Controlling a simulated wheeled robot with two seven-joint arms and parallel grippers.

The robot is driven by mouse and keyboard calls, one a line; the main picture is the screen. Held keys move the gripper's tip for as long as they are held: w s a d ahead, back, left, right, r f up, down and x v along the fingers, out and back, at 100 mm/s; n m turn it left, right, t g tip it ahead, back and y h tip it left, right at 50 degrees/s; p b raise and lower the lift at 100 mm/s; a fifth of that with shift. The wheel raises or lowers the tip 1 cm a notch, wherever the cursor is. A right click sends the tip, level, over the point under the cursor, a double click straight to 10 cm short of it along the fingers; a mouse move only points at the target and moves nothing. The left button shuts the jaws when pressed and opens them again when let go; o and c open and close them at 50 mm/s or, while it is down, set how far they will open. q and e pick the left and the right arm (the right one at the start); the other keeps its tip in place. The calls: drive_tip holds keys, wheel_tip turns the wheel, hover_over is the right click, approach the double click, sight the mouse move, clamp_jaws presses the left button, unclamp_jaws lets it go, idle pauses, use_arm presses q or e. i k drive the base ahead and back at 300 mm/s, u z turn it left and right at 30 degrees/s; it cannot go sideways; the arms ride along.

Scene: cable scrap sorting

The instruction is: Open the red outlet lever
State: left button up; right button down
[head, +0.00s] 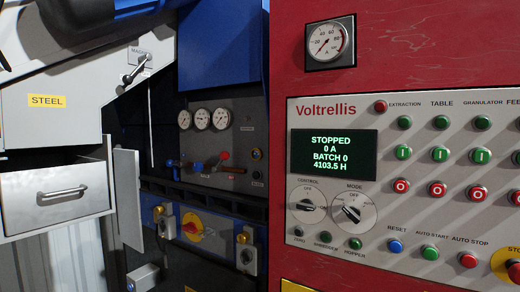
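A small lever with a red ball knob (225,155) shows on the dark panel below three round gauges. Its label is too small to read, so I cannot tell whether it is the outlet lever. A red rotary handle on a yellow plate (191,227) is lower on the blue housing. A black-handled lever (134,72) is on the grey chute at upper left. Neither of my grippers shows in the head view.
A red cabinet (288,60) fills the right, with a control panel (450,125) whose screen (333,155) reads STOPPED, 0 A. A grey drawer (55,200) under a STEEL label (47,100) stands out at left. A grey door-like plate (128,198) stands beside it.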

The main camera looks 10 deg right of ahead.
sight(224, 156)
drive_tip(key=z, duration=0.35)
drive_tip(key=k, duration=0.45)
drive_tip(key=u, duration=0.05)
drive_tip(key=i, duration=1.05)
drive_tip(key=u, duration=1.25)
drive_tip(key=i, duration=0.95)
drive_tip(key=u, duration=0.75)
